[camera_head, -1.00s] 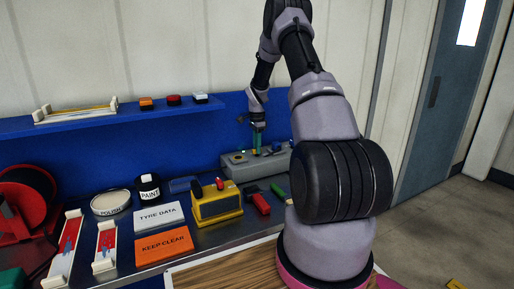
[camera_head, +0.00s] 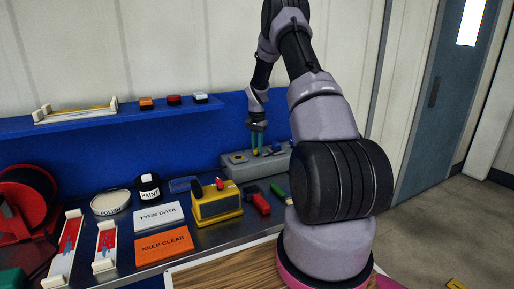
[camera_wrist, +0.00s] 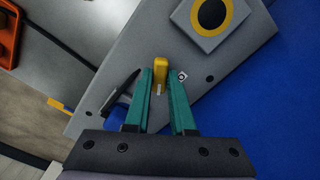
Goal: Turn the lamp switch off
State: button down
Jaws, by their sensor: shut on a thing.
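A grey control box (camera_head: 235,161) stands at the back of the workbench against the blue backboard. It also fills much of the wrist view (camera_wrist: 125,45). My gripper (camera_head: 257,150) points down at the box's top. In the wrist view my gripper's green fingers (camera_wrist: 160,75) are shut on a small yellow switch lever (camera_wrist: 160,68), which shows between their tips. A small pale round fitting (camera_wrist: 182,75) lies just right of the right fingertip. No lit lamp shows on the box; which part is the lamp, I cannot tell.
On the box, a yellow ring with a black centre (camera_wrist: 211,13) and a black lever (camera_wrist: 121,92) flank the fingers. A yellow device (camera_head: 216,206), a red item (camera_head: 260,204) and a green item (camera_head: 278,192) lie in front. A blue shelf (camera_head: 90,123) hangs left.

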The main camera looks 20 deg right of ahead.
jog(key=n, duration=0.5)
jog(key=shift+n, duration=0.3)
jog(key=n, duration=0.5)
jog(key=shift+n, duration=0.4)
jog(key=c, duration=0.8)
grip_release()
jog(key=shift+o, duration=0.2)
jog(key=shift+r, duration=0.1)
notch_tip(320, 180, up, 11)
